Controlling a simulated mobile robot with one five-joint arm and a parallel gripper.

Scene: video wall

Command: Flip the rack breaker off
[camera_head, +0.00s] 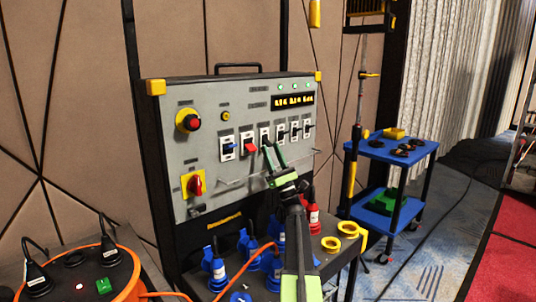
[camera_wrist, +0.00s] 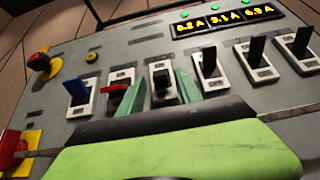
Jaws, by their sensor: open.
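A row of breakers sits on the grey panel (camera_head: 210,165); their labels are too small to read, so I cannot tell which is the rack breaker. From the left come a blue lever (camera_wrist: 76,89), a red lever (camera_wrist: 117,91), a black lever (camera_wrist: 162,82) and several more black ones (camera_wrist: 208,61). My gripper (camera_head: 273,153) is open in front of the row. In the wrist view its two pale green fingers (camera_wrist: 160,97) stand either side of the third breaker, the black one. I cannot tell whether either finger touches a lever.
A red stop button (camera_head: 192,123) and a red rotary switch (camera_head: 195,185) are at the panel's left. A clear rail (camera_head: 235,180) runs below the breakers. Blue plugs (camera_head: 249,250) and a red plug (camera_head: 312,215) stand below. A blue cart (camera_head: 385,150) is at right.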

